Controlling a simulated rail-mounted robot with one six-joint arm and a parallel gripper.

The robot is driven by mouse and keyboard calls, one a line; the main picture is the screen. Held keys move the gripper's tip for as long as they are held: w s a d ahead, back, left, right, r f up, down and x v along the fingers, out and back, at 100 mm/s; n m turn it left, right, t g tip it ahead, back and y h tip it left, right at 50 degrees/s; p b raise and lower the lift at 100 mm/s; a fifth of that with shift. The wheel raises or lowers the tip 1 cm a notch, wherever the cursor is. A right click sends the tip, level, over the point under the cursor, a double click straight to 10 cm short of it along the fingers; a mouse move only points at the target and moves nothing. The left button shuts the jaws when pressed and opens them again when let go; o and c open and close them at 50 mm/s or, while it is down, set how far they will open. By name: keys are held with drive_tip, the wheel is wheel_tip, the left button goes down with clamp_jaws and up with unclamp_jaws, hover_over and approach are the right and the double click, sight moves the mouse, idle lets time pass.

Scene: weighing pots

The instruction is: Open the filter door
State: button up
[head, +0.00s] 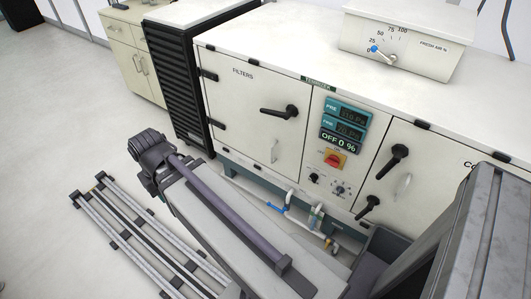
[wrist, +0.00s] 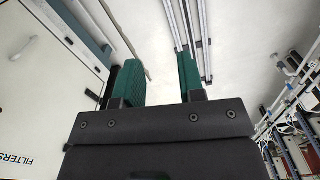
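The filter door (head: 240,105) is a cream panel marked FILTERS on the front of the cabinet, and it looks shut. It has dark hinges on its left edge, a black lever handle (head: 280,112) lying nearly level at its right side, and a slim pale pull (head: 274,151) lower down. In the wrist view the door panel (wrist: 40,100) with its FILTERS lettering fills the left side. My gripper (wrist: 160,65) has two green fingers spread apart with nothing between them. The left finger is nearer the panel; whether it touches anything is unclear. The head view does not show the fingers.
A control panel (head: 335,150) with displays and an orange switch is right of the door, and another door with black levers (head: 393,160) is beyond it. A black slatted unit (head: 175,85) stands left. Rails (head: 130,245) lie on the floor; pipes (head: 290,205) run below the cabinet.

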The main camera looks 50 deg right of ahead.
drive_tip(key=w+d+f+m+h+b, duration=0.1)
drive_tip(key=d+f+b, duration=0.2)
drive_tip(key=f+b, duration=0.35)
drive_tip(key=d+f+h+b, duration=0.1)
drive_tip(key=d+f+b, duration=0.3)
drive_tip(key=f, duration=0.5)
drive_tip(key=n+g+h+b, duration=0.2)
drive_tip(key=n+h+b, duration=1.55)
drive_tip(key=b, duration=1.15)
hover_over(272, 161)
drive_tip(key=shift+n+y, duration=0.55)
drive_tip(key=shift+y, duration=0.3)
drive_tip(key=f, duration=1.2)
drive_tip(key=shift+w+d, duration=0.2)
drive_tip(key=shift+w, duration=0.05)
drive_tip(key=shift+c, duration=0.2)
